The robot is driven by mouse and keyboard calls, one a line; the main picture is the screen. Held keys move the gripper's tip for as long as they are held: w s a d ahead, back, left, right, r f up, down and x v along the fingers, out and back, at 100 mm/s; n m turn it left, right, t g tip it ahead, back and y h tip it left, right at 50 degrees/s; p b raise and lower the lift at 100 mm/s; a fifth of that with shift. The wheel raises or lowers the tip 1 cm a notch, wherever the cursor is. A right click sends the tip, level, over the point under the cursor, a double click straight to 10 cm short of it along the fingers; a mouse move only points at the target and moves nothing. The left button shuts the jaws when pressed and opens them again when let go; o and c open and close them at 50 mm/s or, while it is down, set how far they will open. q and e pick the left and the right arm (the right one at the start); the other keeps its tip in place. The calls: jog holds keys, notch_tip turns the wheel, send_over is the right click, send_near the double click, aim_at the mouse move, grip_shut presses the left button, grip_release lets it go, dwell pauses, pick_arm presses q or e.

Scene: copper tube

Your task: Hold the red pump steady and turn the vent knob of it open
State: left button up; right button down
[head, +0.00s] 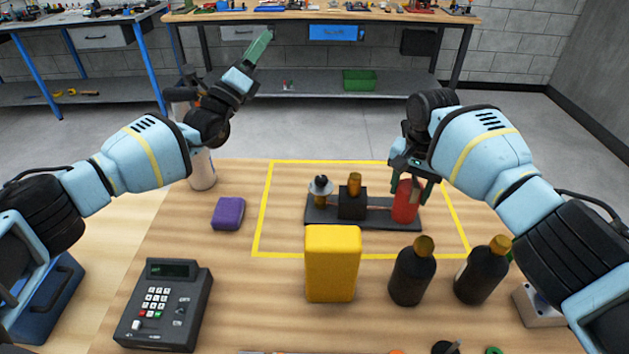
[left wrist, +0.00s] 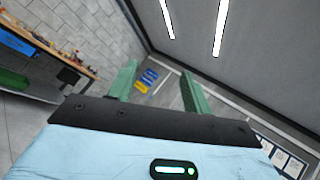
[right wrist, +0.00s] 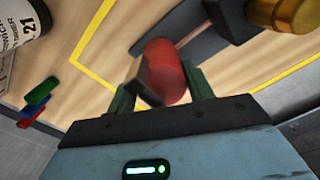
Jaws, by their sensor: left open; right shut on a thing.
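The red pump (head: 405,201) is an upright red cylinder at the right end of a dark base plate (head: 377,218). A black block (head: 351,204) with a brass top and a small fitting with a dark round top (head: 320,184) stand on the same plate; I cannot tell which part is the vent knob. My right gripper (head: 409,185) is shut on the red pump from above, and the pump also shows between its fingers in the right wrist view (right wrist: 166,70). My left gripper (head: 261,46) is open and empty, raised well away from the pump, pointing up and away.
A yellow block (head: 332,265) stands in front of the plate. Two dark bottles (head: 412,272) (head: 481,270) are at front right. A purple block (head: 228,213), a keypad terminal (head: 163,305) and a white bottle (head: 202,172) are on the left. Yellow tape (head: 262,215) outlines the work area.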

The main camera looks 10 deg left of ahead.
pick_arm(q)
jog(key=s+d+f+m+g+h, duration=0.2)
jog(key=s+f+m+g+h, duration=0.15)
jog(key=f+m, duration=0.2)
jog(key=s+d+f+m+g+h, duration=0.1)
jog(key=s+f+m+g+h, duration=0.2)
jog(key=f, duration=0.4)
jog(key=m+g+y, duration=0.1)
jog(key=m+g, duration=0.5)
jog(key=g, duration=0.1)
send_near(315, 182)
jog(key=x, duration=1)
jog(key=shift+a, duration=0.1)
jog(key=c, duration=1)
jog(key=shift+o, duration=0.2)
jog(key=shift+n+t+y, duration=0.85)
jog(key=o, duration=1)
jog(key=shift+c, duration=0.2)
